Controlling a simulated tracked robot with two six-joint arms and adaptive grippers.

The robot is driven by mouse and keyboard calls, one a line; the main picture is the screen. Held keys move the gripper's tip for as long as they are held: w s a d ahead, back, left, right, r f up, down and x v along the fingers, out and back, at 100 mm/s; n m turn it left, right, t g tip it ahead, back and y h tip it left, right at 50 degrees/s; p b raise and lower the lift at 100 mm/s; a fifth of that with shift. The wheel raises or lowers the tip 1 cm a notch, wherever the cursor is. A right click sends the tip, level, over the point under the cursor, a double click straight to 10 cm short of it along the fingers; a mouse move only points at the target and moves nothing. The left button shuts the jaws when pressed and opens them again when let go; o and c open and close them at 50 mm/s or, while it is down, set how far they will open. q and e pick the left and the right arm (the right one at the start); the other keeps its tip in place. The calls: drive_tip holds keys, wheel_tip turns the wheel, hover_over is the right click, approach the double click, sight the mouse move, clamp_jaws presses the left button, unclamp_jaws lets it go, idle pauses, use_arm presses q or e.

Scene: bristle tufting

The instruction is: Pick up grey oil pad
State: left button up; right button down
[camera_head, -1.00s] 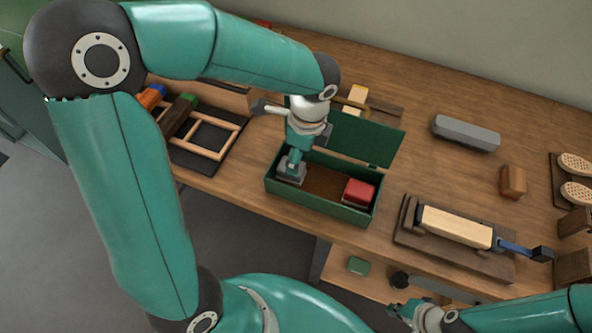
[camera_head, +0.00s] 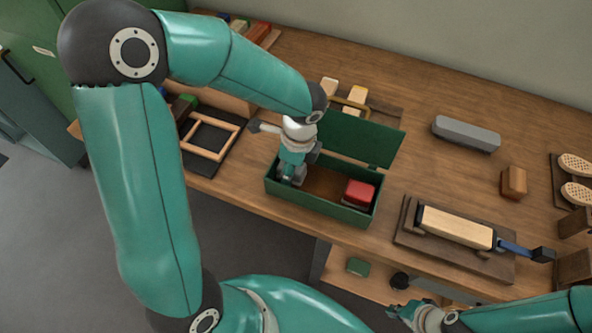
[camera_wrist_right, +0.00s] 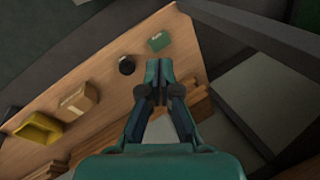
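The grey oil pad (camera_head: 284,180) is a grey block in the left end of the open green box (camera_head: 317,208), mostly hidden behind my left gripper. My left gripper (camera_head: 291,176) points down into the box at the pad, its fingertips at the pad's level. The view is too small to tell whether its fingers close on the pad. My right gripper (camera_head: 396,311) is low at the front, away from the box. In the right wrist view its fingers (camera_wrist_right: 160,72) lie together with nothing between them.
A red block (camera_head: 358,192) sits in the box's right end, and the raised lid (camera_head: 358,138) stands behind. A clamped wooden block (camera_head: 455,227) lies to the right. A grey bar (camera_head: 466,134) lies behind it. A green block (camera_head: 357,266) rests on the lower shelf.

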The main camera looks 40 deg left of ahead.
use_arm(q)
drive_tip(key=c, duration=0.3)
wheel_tip(320, 180, up, 20)
drive_tip(key=shift+p, duration=1)
drive_tip(key=o, duration=0.5)
drive_tip(key=c, duration=0.4)
